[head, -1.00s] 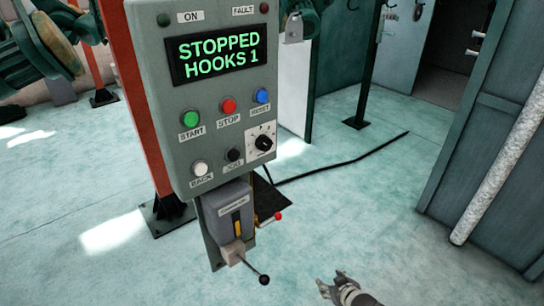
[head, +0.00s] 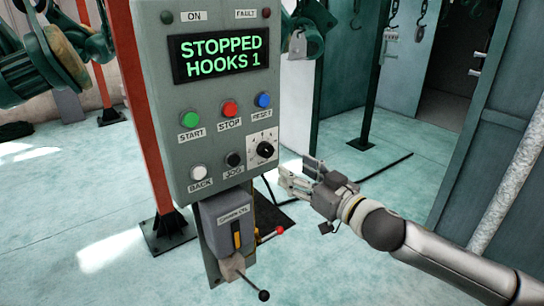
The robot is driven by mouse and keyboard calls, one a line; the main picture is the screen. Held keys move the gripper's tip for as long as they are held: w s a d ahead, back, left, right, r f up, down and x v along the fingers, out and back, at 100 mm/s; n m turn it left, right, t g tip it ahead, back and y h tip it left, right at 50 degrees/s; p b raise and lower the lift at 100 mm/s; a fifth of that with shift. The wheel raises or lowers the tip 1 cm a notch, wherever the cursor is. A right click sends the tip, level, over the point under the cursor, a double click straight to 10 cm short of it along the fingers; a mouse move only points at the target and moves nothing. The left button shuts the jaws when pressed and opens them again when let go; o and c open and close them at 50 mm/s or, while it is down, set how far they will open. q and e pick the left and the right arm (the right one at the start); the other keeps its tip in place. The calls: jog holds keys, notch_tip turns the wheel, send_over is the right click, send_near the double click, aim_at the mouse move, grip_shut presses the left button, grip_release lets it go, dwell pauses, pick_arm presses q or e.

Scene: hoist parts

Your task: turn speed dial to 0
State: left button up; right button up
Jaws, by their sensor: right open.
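The speed dial (head: 265,149) is a black knob on a small white scale plate, at the lower right of the grey control panel (head: 180,105). The scale figures are too small to read. The panel screen (head: 220,55) reads "STOPPED HOOKS 1". My right gripper (head: 283,177) is open and empty, just below and to the right of the dial, apart from it in the picture. Its fingers point left towards the panel's lower right edge. My left gripper is not in view.
Green START (head: 190,119), red STOP (head: 230,109), blue RESET (head: 264,100), white BACK (head: 198,173) and black JOG (head: 233,159) buttons sit close to the dial. A lever box (head: 228,219) hangs below the panel. A red post (head: 147,110) stands behind it. Hooks hang at the back right.

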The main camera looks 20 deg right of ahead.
aim_at(269, 153)
jog(key=p+x, duration=0.2)
jog(key=x, duration=0.6)
jog(key=shift+w+a+r, duration=0.1)
jog(key=shift+w, duration=0.25)
jog(key=shift+w+a+p, duration=0.3)
jog(key=shift+w, duration=0.35)
jog(key=c, duration=1)
jog(key=shift+c, duration=0.2)
